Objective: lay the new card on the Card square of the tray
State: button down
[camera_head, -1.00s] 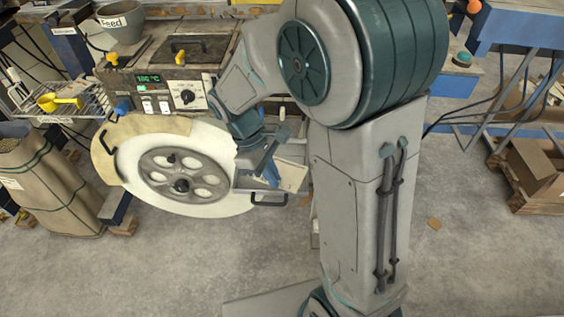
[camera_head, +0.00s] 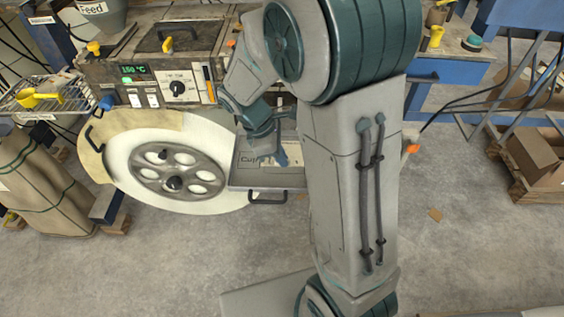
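The grey tray (camera_head: 240,182) with a dark front handle is just right of the large white reel, below the machine. Part of a printed label starting "Cu" shows on its left side. My gripper (camera_head: 281,157) has its blue fingers pointing down over the tray's middle. A pale, card-like patch (camera_head: 266,161) shows beside the fingers; I cannot tell whether it is held or lies on the tray. The finger gap is too small to read. My arm hides the tray's right side, and no Card square is legible.
The white reel (camera_head: 124,143) with its grey hub stands left of the tray. The machine (camera_head: 140,67) with a green 150 °C display and a black knob is behind. A wire rack (camera_head: 62,98) with a yellow scoop is at far left. A cardboard box (camera_head: 533,152) is at right. The floor in front is open.

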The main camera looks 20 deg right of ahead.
aim_at(282, 173)
jog(key=shift+w+d+f, duration=0.35)
jog(key=shift+w+f, duration=0.15)
jog(key=shift+w, duration=0.3)
jog(key=shift+w+f, duration=0.1)
jog(key=shift+f, duration=1.95)
jog(key=shift+f, duration=0.2)
jog(key=c, duration=1.6)
grip_release()
jog(key=shift+c, duration=0.2)
jog(key=shift+r, duration=0.1)
